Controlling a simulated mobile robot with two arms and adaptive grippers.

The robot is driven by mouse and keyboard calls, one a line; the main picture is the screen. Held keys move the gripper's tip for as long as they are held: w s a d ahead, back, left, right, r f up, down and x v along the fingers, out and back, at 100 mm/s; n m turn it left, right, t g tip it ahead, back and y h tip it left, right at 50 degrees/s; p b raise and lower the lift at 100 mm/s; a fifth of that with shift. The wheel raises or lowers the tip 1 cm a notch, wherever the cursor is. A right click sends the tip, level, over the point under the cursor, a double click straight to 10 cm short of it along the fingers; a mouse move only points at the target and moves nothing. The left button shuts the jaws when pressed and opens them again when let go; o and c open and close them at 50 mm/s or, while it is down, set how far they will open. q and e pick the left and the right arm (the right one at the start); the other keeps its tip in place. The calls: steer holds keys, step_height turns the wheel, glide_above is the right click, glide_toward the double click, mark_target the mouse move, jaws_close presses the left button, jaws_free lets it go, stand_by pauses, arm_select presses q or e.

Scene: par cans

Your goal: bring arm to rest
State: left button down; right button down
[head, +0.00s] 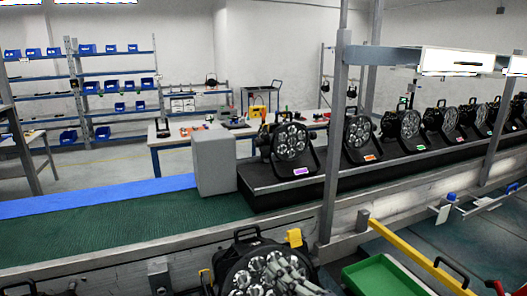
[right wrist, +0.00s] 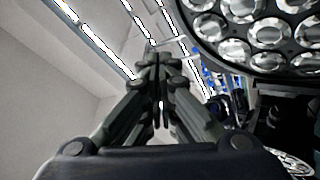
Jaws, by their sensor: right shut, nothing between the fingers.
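My right gripper (head: 282,270) shows at the bottom centre of the head view, in front of the lens face of a near black par can (head: 240,252). Its fingers are together and empty; the right wrist view shows the shut fingertips (right wrist: 158,62) pointing up. In that view a lens face with several round reflectors (right wrist: 258,36) fills the upper right, beside the fingers and apart from them in the picture. My left gripper is not in view.
Several par cans (head: 291,146) stand in a row on the black conveyor section (head: 300,190). A grey box (head: 214,162) stands at its left end. A metal post (head: 335,150), yellow bar (head: 420,258) and green tray (head: 385,278) lie to the right. The green belt (head: 110,225) is clear.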

steer(key=d+f+m+t+h, duration=0.2)
steer(key=d+f+m+h, duration=0.4)
steer(key=d+m+h, duration=0.6)
steer(key=s+d+f+m+g+h, duration=0.3)
steer(key=s+d+f+m+g, duration=0.25)
steer(key=s+f, duration=0.5)
steer(key=s+f+m+g+y, duration=0.1)
steer(key=s+f+g, duration=0.4)
steer(key=s, duration=0.3)
steer(key=s+f+m+g+y, duration=0.1)
steer(key=s+f+g, duration=0.4)
steer(key=s, duration=0.4)
step_height(320, 180, down, 27)
steer(key=s, duration=0.2)
steer(key=s+d+f+g, duration=0.1)
steer(key=s+d+f, duration=0.1)
steer(key=s+f, duration=1.3)
steer(key=shift+s, duration=0.5)
steer(key=shift+d+g, duration=0.1)
steer(key=shift+g, duration=0.15)
